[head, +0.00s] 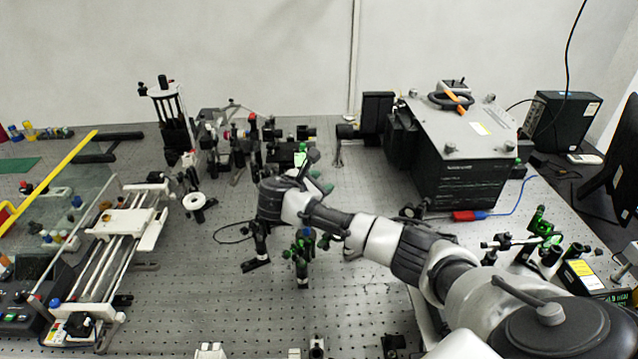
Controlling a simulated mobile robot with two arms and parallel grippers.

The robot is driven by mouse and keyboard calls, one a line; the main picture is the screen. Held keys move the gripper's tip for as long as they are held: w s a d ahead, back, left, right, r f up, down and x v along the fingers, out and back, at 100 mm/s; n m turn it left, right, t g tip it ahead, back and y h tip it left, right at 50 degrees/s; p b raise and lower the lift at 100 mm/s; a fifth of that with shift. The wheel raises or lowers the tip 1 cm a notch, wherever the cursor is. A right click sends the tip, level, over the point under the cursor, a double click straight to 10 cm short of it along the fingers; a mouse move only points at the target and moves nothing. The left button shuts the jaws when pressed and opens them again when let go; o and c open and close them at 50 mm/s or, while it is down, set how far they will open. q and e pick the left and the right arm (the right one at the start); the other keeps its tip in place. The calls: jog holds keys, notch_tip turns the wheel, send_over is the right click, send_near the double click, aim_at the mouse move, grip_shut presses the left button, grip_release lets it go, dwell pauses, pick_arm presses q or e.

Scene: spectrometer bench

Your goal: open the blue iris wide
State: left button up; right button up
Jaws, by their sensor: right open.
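A small blue part (308,233) shows on top of a group of dark and green post mounts in the middle of the bench, just below my right forearm. It may be the blue iris; its opening and lever are too small to make out. My right arm reaches in from the lower right, over the bench. My right gripper (309,165) is open at the arm's far end, beyond and above the blue part and apart from it. Its fingers are dark and partly hidden by the wrist. My left gripper is not in view.
A large black spectrometer box (465,180) with a grey lid stands at the back right. A crowd of small optics (240,140) stands behind my gripper. A white rail stage (105,255) lies at the left. Green mounts (540,228) stand at the right.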

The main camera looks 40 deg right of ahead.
grip_shut()
jog(key=y+p, duration=0.1)
jog(key=f+m+y+p, duration=0.1)
jog(key=p, duration=0.1)
jog(key=shift+s+d, duration=0.15)
jog(key=shift+d, duration=0.2)
grip_release()
jog(key=shift+t, duration=0.3)
jog(key=b+v, duration=0.2)
jog(key=v, duration=0.8)
jog(key=shift+a+r, duration=0.2)
jog(key=shift+a, duration=0.15)
